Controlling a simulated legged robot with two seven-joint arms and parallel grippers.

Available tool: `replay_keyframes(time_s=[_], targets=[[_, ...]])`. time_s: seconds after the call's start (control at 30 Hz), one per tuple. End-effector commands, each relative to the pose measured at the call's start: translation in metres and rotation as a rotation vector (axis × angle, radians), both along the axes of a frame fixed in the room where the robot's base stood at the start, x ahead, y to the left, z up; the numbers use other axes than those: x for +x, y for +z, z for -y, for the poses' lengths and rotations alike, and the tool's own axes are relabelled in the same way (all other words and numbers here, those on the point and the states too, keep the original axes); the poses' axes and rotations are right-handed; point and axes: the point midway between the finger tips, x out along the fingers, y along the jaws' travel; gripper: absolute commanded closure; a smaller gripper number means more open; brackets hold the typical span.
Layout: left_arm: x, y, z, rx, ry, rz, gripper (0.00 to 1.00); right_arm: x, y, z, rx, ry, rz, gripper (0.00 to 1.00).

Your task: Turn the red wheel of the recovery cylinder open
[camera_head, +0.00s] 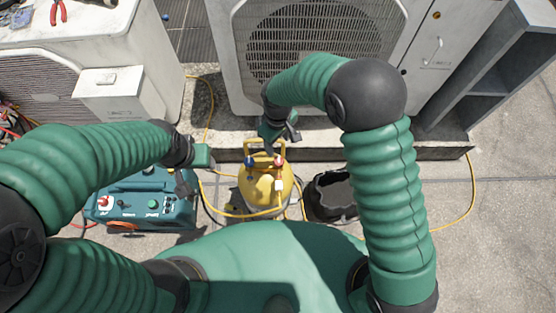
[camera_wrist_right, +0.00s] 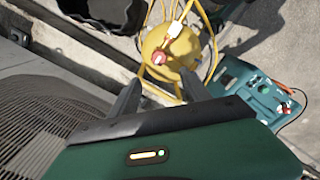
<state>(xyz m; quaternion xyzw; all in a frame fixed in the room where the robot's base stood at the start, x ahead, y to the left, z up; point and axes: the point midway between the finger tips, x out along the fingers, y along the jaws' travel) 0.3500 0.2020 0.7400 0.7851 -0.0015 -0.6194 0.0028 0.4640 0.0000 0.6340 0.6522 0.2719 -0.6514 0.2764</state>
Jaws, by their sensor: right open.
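The yellow recovery cylinder (camera_head: 264,191) stands upright on the paving in front of me. Its red wheel (camera_head: 281,161) is at the top right of it and a blue wheel (camera_head: 249,162) at the top left. In the right wrist view the red wheel (camera_wrist_right: 159,58) lies just beyond and between the finger ends. My right gripper (camera_head: 273,145) is open above the back of the cylinder top, apart from the red wheel; its fingers (camera_wrist_right: 158,85) hold nothing. My left gripper (camera_head: 188,182) hangs over the teal machine; its jaws are too unclear to tell.
The teal machine (camera_head: 143,206) stands left of the cylinder. A black open bucket (camera_head: 332,196) stands right of it. Yellow hoses (camera_head: 236,214) run around the cylinder. A condenser unit (camera_head: 236,70) stands behind on a concrete ledge. Open paving lies at the right.

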Motion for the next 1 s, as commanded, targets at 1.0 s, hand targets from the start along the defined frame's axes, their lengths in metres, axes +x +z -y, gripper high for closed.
replay_keyframes(time_s=[1.0], targets=[[0.0, -0.039, 0.001, 0.0, -0.001, -0.001, 0.5, 0.001, -0.129, 0.0, 0.0, -0.002, 0.0, 0.63]])
